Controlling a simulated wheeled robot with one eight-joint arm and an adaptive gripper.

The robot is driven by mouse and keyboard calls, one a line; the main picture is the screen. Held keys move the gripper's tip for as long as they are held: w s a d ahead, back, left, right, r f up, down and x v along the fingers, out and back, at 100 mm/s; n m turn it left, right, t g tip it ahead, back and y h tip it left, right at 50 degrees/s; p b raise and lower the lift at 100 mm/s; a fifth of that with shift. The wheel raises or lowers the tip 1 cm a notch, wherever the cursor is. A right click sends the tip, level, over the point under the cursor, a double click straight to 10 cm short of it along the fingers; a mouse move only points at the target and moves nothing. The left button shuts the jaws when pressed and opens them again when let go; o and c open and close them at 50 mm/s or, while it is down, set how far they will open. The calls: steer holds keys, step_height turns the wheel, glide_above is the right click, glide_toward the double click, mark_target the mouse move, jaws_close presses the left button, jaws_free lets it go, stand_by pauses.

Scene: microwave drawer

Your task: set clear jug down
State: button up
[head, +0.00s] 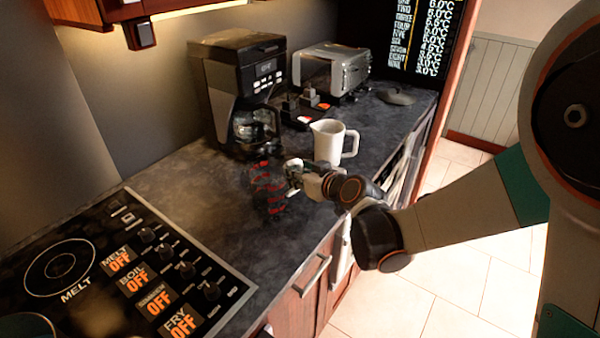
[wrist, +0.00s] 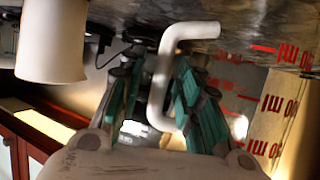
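The clear jug (head: 268,187) with red markings stands on the dark counter, just left of my gripper (head: 292,172) in the head view. In the wrist view, where the scene appears upside down, the jug's clear wall and red print (wrist: 275,104) fill the right side. Its pale handle (wrist: 162,85) runs between the teal fingers of my gripper (wrist: 158,72). The fingers are apart, with a gap showing on the left of the handle; the right finger is close to it or touching. The jug looks upright, its base seemingly on the counter.
A white pitcher (head: 327,142) stands close behind my gripper. A coffee maker (head: 240,88), a toaster (head: 335,68) and small dark items (head: 298,107) are farther back. A hob (head: 110,268) lies at front left. Bare counter (head: 190,185) lies left of the jug.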

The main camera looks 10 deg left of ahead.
steer(key=shift+s+d+r, duration=0.1)
steer(key=shift+r, duration=0.15)
steer(key=p+v, duration=0.3)
steer(key=v, duration=0.8)
steer(key=shift+s+d, duration=0.25)
steer(key=shift+s, duration=0.05)
steer(key=shift+r, duration=0.1)
